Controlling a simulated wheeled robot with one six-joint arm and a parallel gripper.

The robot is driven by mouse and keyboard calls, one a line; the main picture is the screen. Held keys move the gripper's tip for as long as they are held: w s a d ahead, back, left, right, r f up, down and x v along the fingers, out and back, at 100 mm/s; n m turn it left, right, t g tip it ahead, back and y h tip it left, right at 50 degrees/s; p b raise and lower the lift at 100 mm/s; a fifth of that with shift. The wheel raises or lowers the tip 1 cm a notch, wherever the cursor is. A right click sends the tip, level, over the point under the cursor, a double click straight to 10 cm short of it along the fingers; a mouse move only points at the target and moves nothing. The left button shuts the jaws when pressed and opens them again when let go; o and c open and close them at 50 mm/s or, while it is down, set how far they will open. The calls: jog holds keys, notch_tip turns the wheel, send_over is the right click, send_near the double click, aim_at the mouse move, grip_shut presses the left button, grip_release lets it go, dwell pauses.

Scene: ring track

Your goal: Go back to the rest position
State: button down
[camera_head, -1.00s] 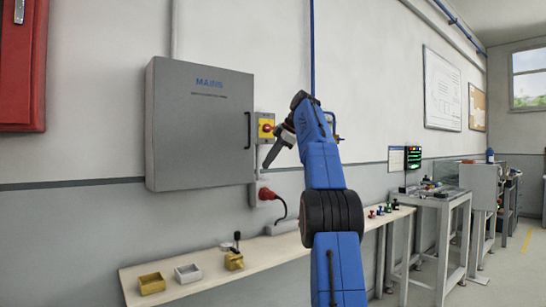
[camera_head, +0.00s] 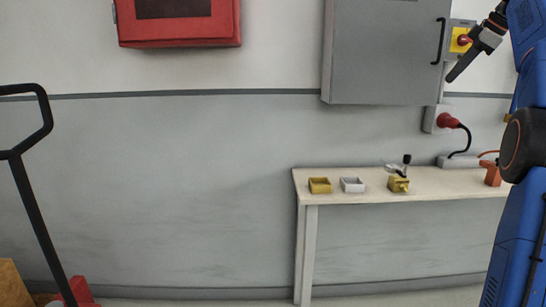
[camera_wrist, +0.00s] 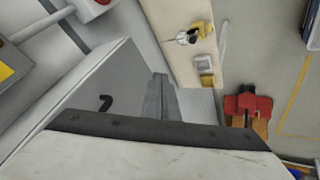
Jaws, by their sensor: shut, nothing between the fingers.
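My gripper (camera_head: 451,78) is at the upper right of the head view, with its dark fingers pointing down and left. It is in front of the yellow and red switch (camera_head: 461,40) and the right side of the grey cabinet (camera_head: 385,55); I cannot tell the gap. My blue arm stands at the right edge, partly cut off. In the wrist view the fingers of my gripper (camera_wrist: 161,78) are together and hold nothing.
A narrow bench (camera_head: 440,186) carries a yellow tray (camera_head: 319,185), a white tray (camera_head: 352,185), a brass block with a lever (camera_head: 398,184) and an orange tool (camera_head: 491,173). A red plug (camera_head: 448,120) is on the wall. A black handle (camera_head: 33,180) stands left. Red box (camera_head: 180,30) above.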

jog(key=s+a+f+m+g+h, duration=0.1)
jog(key=s+a+f+m, duration=0.3)
jog(key=s+a+f, duration=0.55)
jog(key=s+a+f+m, duration=0.3)
jog(key=s+a+f, duration=0.3)
jog(key=a, duration=0.6)
jog(key=s+a+f+m+h, duration=0.1)
jog(key=s+a+f+m, duration=0.1)
jog(key=s+f, duration=1.1)
jog(key=s+a+f+m+h, duration=0.1)
jog(key=s+a+f+m, duration=0.2)
jog(key=s+f, duration=1.1)
notch_tip(320, 180, down, 4)
jog(key=a, duration=0.2)
jog(key=shift+a+r, duration=0.2)
jog(key=shift+a, duration=0.1)
